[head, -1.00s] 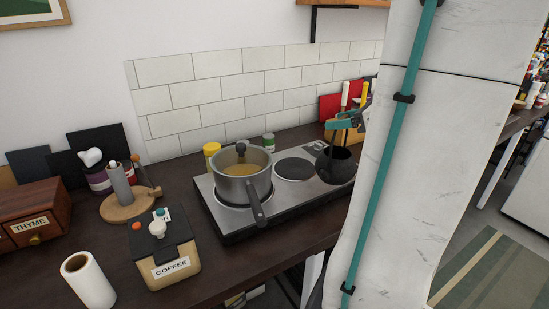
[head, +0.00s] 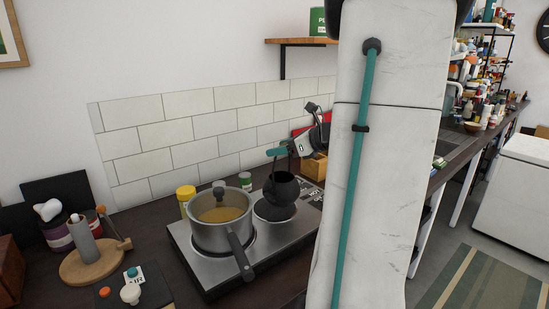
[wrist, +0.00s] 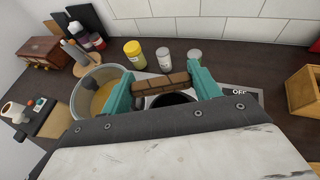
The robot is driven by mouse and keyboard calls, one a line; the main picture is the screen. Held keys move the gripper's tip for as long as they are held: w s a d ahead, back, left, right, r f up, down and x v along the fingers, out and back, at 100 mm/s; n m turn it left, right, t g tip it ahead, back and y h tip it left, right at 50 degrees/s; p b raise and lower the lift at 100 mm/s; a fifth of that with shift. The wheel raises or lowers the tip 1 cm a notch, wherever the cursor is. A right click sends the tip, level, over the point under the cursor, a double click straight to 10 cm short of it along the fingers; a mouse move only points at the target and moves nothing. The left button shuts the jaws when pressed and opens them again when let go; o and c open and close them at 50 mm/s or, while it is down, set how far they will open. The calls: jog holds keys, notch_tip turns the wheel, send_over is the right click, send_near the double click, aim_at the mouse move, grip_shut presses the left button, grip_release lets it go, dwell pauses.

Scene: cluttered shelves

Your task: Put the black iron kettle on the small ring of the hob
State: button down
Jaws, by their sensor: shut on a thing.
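The black iron kettle (head: 284,189) hangs or stands over the small ring (head: 268,212), the right-hand ring of the steel hob (head: 203,277). I cannot tell whether its base touches the ring. My gripper (head: 280,150) is above the kettle, with its teal fingers shut on the kettle's handle. In the wrist view the brown handle (wrist: 160,84) lies between the two fingertips, and part of the dark kettle body (wrist: 172,99) shows below it. The rest of the body is hidden by my gripper there.
A steel saucepan (head: 207,236) with yellowish contents stands on the left ring, close beside the kettle. A yellow-lidded jar (head: 186,200) and a green-lidded jar (head: 245,181) stand behind the hob. A wooden box (head: 314,166) is behind right. My arm hides the hob's right end.

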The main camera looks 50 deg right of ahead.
aim_at(278, 177)
jog(key=shift+w+d+f, duration=0.1)
jog(key=shift+w+f, duration=0.65)
jog(key=shift+f, duration=0.2)
jog(key=shift+w+d+f, duration=0.1)
jog(key=shift+w+f, duration=0.65)
jog(key=shift+f, duration=0.3)
jog(key=shift+c, duration=1.9)
grip_release()
